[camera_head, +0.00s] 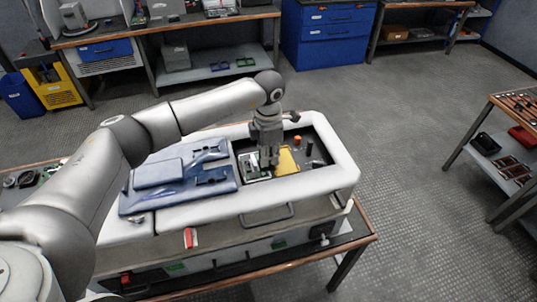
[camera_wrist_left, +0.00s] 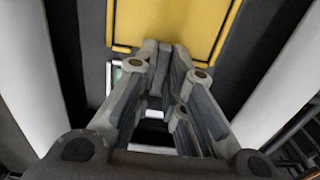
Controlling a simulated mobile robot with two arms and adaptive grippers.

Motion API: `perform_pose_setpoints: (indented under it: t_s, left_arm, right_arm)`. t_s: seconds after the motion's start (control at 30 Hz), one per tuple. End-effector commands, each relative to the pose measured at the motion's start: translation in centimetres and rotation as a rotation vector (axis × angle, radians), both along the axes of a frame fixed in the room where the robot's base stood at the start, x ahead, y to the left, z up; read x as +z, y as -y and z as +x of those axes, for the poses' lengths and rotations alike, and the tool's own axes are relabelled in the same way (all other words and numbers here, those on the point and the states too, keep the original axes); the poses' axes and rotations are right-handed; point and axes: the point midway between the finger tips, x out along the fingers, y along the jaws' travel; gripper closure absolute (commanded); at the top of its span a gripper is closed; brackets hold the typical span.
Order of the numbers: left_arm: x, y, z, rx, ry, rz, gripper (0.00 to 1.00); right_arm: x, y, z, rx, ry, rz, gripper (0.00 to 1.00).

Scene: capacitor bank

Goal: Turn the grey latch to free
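My left gripper (camera_head: 268,158) points straight down into the open, dark-lined bay of a white-rimmed case (camera_head: 345,172). In the left wrist view its fingers (camera_wrist_left: 166,50) converge close together beside a yellow panel (camera_wrist_left: 172,20). Whether a thin part sits between the fingertips I cannot tell. The yellow panel also shows in the head view (camera_head: 287,162), just right of the fingers. A small board with white and green parts (camera_head: 254,168) lies under and left of the fingers. I cannot make out the grey latch; the gripper may hide it. My right gripper is not in view.
A blue cover (camera_head: 160,185) lies on the case's left part. An orange knob (camera_head: 297,140) and black posts stand in the bay's right part. The case rests on a wood-edged bench (camera_head: 366,232).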

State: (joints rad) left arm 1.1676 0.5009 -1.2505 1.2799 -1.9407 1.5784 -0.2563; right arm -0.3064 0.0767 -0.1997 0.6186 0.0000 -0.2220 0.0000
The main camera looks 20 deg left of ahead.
Motion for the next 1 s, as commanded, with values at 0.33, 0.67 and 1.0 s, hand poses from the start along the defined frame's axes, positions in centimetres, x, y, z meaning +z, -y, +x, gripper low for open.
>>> perform_pose_setpoints:
  t_s: [0.33,0.67,1.0]
  left_arm:
    - [0.0,0.0,0.0,0.024,0.001,0.000,1.00]
    - [-0.2,-0.1,0.1,0.210,0.003,-0.001,1.00]
    - [-0.2,0.0,0.1,0.527,0.002,-0.001,1.00]
  right_arm:
    - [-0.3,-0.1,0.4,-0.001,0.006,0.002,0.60]
    - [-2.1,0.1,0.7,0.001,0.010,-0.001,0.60]
    - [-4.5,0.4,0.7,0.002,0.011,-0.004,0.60]
